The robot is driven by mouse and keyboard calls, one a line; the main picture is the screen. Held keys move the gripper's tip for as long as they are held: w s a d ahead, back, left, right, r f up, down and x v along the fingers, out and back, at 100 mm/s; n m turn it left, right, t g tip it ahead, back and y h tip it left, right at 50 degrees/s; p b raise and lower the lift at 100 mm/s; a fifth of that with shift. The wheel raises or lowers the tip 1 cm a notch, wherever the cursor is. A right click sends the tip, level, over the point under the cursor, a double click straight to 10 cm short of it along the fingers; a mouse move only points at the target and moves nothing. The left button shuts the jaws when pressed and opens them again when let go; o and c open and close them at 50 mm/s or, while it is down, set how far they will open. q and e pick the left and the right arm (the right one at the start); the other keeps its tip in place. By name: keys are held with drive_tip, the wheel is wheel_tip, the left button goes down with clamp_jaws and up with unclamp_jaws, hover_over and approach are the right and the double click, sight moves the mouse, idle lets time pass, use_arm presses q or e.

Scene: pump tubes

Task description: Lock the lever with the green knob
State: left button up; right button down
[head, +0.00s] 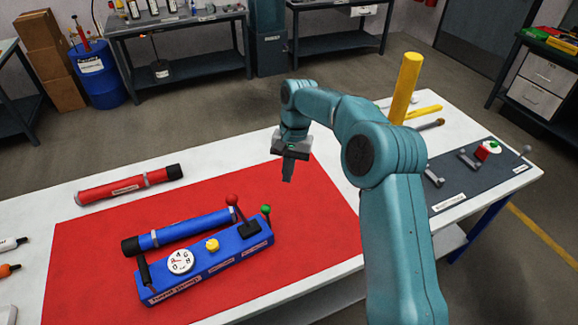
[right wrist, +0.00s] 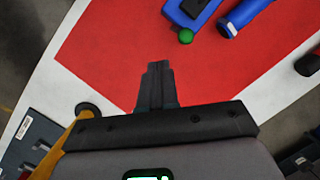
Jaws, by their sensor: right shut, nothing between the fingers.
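The green knob (head: 266,210) tops a short lever at the right end of the blue pump box (head: 215,258), which lies on the red mat (head: 95,260). The green knob also shows in the right wrist view (right wrist: 186,37), near the top. A red knob (head: 232,200) on a black lever stands just left of it. My right gripper (head: 288,178) is shut and empty. It hangs above the mat's back right part, up and to the right of the green knob, apart from it. In the right wrist view its fingers (right wrist: 158,68) point toward the mat. My left gripper is not seen.
A blue tube (head: 195,232) lies behind the box, and a red tube (head: 125,186) lies farther back left. A yellow upright post (head: 404,85) and a dark panel (head: 470,178) with small levers stand at the right. The mat's right part is clear.

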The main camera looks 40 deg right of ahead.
drive_tip(key=shift+w+v, duration=0.2)
drive_tip(key=shift+v, duration=0.75)
